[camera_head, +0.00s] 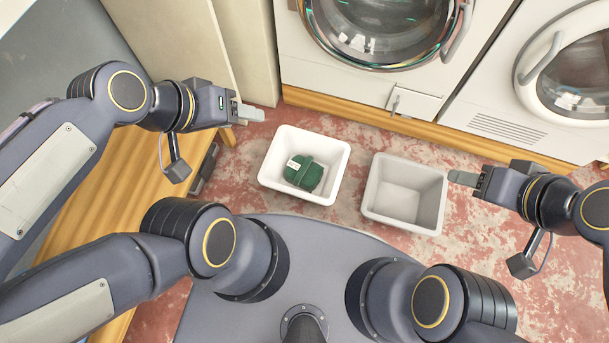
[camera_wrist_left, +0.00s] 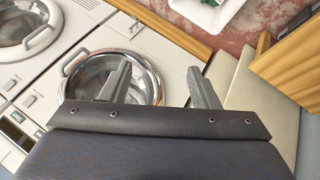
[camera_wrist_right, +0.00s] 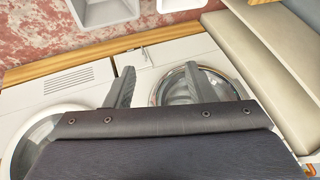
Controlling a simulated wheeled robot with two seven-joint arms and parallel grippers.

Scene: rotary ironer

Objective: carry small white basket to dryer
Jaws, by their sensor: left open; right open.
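The small white basket (camera_head: 331,149) stands on the red floor with a folded dark green item (camera_head: 305,173) inside it. In the left wrist view the white basket (camera_wrist_left: 194,14) shows at the top edge, partly cut off. My left gripper (camera_head: 246,113) is open and empty, above and to the left of the basket. My right gripper (camera_head: 462,178) is open and empty, near the right side of the grey basket. Two machines with round doors stand at the back: one with a chrome-ringed door (camera_head: 385,25) and one with a white-ringed door (camera_head: 577,75). I cannot tell which is the dryer.
An empty light grey basket (camera_head: 431,214) stands just right of the white one, a narrow gap between them. A wooden bench (camera_head: 160,205) lies along the left. A wooden plinth (camera_head: 350,110) runs under the machines. Red floor is clear between the baskets and the machines.

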